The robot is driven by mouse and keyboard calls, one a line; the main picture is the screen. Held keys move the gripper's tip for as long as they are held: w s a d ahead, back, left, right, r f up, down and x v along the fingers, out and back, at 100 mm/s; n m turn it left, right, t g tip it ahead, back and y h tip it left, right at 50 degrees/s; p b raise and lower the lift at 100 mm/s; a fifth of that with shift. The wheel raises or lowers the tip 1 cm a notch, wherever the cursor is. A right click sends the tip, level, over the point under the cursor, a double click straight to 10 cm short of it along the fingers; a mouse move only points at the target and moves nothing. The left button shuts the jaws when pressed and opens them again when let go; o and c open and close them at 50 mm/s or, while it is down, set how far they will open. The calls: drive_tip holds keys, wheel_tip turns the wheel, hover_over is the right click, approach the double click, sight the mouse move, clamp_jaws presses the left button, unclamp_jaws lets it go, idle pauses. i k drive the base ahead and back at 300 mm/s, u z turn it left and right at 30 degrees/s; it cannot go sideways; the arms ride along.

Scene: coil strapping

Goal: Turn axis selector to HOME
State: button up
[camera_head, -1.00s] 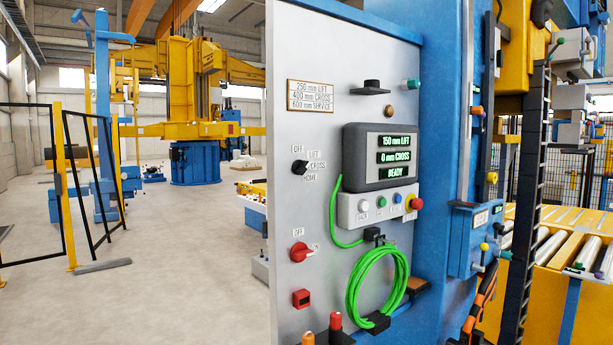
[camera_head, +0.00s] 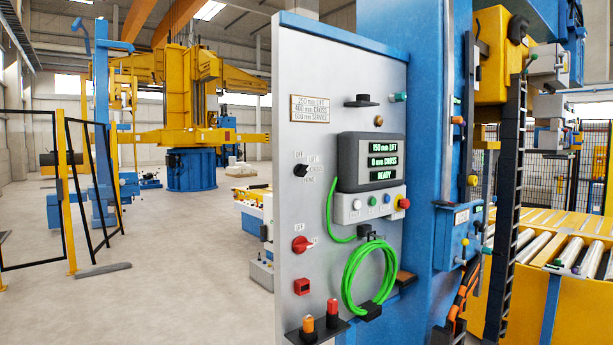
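The axis selector (camera_head: 300,170) is a small black rotary knob on the left part of the grey control panel (camera_head: 300,240). Labels OFF, LIFT, CROSS and HOME sit around it; its exact pointing is too small to tell. To its right, a dark display (camera_head: 383,162) reads 150 mm LIFT, 0 mm CROSS, READY. Below the knob is a red rotary switch (camera_head: 302,244). My gripper is not in view.
Orange and red fittings (camera_head: 332,312) stand on a ledge at the bottom. Open floor (camera_head: 190,280) lies left, with black mesh gates (camera_head: 90,190). A roller conveyor (camera_head: 560,245) is right.

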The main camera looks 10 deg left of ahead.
sight(301, 170)
drive_tip(key=z, duration=0.35)
drive_tip(key=i, duration=0.95)
drive_tip(key=u, duration=0.65)
